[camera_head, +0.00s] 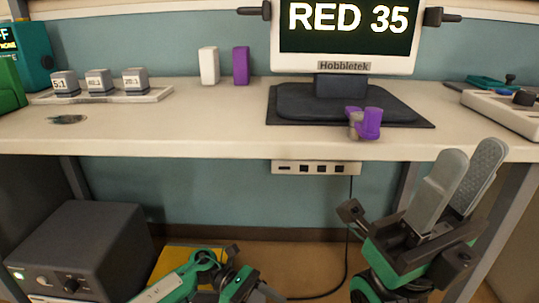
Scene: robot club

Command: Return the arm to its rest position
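My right gripper (471,155) is at the right, in front of the desk's front edge. Its two grey fingers point up and stand apart, with nothing between them. Its green and black wrist shows below. My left arm (184,276) is low in the picture, below the desk top. Its green and dark end parts (240,282) are cut off by the bottom edge, and the state of its fingers cannot be made out.
A dark box (80,245) stands below left.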

